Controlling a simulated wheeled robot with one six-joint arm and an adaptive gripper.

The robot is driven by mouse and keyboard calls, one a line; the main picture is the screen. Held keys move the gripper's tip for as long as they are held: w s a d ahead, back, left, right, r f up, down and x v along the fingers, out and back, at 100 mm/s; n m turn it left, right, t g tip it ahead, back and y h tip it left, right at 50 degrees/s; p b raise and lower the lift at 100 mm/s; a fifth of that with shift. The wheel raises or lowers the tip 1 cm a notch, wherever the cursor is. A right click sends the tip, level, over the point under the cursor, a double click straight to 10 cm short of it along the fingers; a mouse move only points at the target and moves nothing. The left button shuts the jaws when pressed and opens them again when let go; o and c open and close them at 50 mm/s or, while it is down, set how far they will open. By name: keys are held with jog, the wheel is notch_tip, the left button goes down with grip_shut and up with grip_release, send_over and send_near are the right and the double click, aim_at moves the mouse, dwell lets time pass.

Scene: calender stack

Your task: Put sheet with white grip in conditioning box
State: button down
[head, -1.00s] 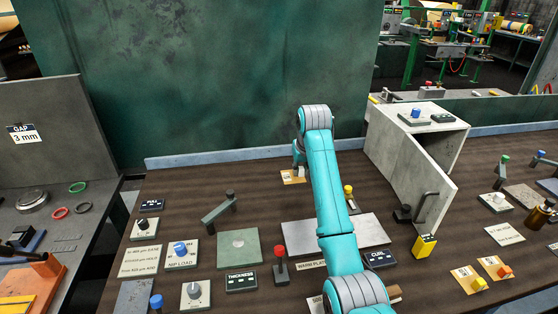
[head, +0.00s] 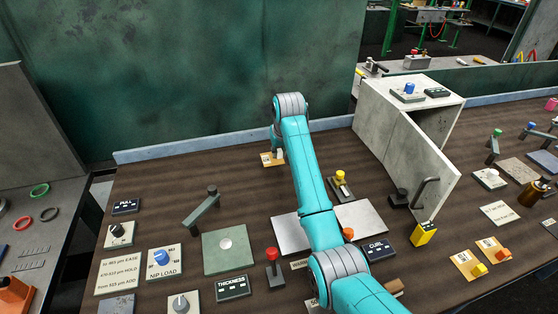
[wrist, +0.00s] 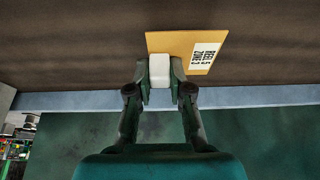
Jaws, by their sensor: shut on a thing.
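The orange-yellow sheet with a white grip (head: 267,160) lies at the back of the bench, and its label shows in the wrist view. In the wrist view my gripper (wrist: 160,72) is shut on the white grip (wrist: 160,70), with a finger on each side. The sheet (wrist: 185,42) lies flat or nearly so; I cannot tell whether it touches the bench. In the head view my gripper (head: 278,152) is partly hidden behind the arm. The conditioning box, a pale grey cabinet (head: 378,118), stands to the right with its door (head: 425,165) ajar. Its inside is mostly hidden.
A lever with a yellow knob (head: 340,182) and a grey plate (head: 360,216) lie between the sheet and the box. A yellow block (head: 423,234) is by the door's lower edge. Two more orange sheets (head: 467,264) lie at front right. The back wall (head: 200,80) is close behind.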

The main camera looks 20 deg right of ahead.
aim_at(280, 157)
jog(key=shift+f, duration=2.05)
jog(key=c, duration=1.1)
grip_release()
jog(key=shift+f, duration=0.15)
jog(key=shift+o, duration=0.2)
